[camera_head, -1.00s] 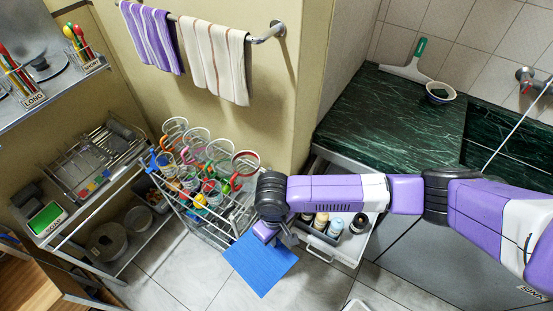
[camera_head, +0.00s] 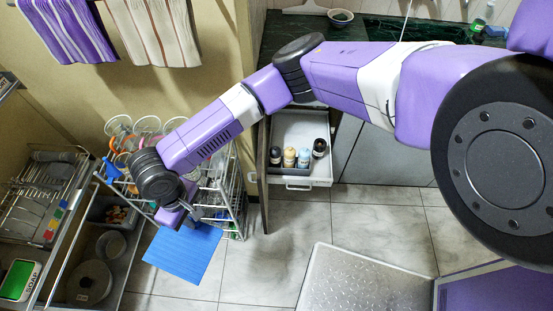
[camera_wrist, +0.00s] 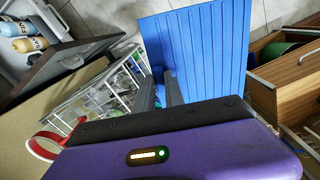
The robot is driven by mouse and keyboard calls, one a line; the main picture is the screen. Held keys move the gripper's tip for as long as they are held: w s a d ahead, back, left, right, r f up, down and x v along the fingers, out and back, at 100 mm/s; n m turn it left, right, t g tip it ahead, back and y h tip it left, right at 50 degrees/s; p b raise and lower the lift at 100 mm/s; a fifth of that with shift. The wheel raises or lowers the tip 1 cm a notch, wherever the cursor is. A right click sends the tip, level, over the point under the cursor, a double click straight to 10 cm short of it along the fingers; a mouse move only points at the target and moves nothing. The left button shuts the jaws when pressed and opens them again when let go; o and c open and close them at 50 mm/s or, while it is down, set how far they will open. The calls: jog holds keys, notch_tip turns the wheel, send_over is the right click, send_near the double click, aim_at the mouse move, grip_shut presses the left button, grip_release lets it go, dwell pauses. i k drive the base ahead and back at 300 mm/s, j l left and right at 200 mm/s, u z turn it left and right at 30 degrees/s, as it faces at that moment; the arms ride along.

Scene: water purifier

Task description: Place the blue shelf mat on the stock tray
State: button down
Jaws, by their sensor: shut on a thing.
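The blue shelf mat (camera_head: 184,254) is a flat, ribbed square sheet. My gripper (camera_head: 193,219) is shut on one edge of it, and the mat hangs out above the tiled floor in the head view. In the wrist view the mat (camera_wrist: 205,50) extends away from my gripper (camera_wrist: 166,80), whose fingers close at its near edge. No thing is clearly labelled as the stock tray. A grey, textured, tray-like metal surface (camera_head: 365,282) shows at the bottom of the head view, and I cannot tell whether it is that tray.
A wire rack (camera_head: 235,195) with several glass mugs stands beside my gripper. An open drawer (camera_head: 300,182) holds several small bottles. Tiled floor (camera_head: 270,262) lies clear between mat and metal surface.

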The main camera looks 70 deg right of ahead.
aim_at(289, 142)
jog(key=i+j+z, duration=0.1)
jog(key=j+z, duration=0.35)
jog(key=j, duration=0.15)
jog(key=j+z, duration=0.4)
jog(key=j, duration=0.15)
jog(key=z, duration=0.4)
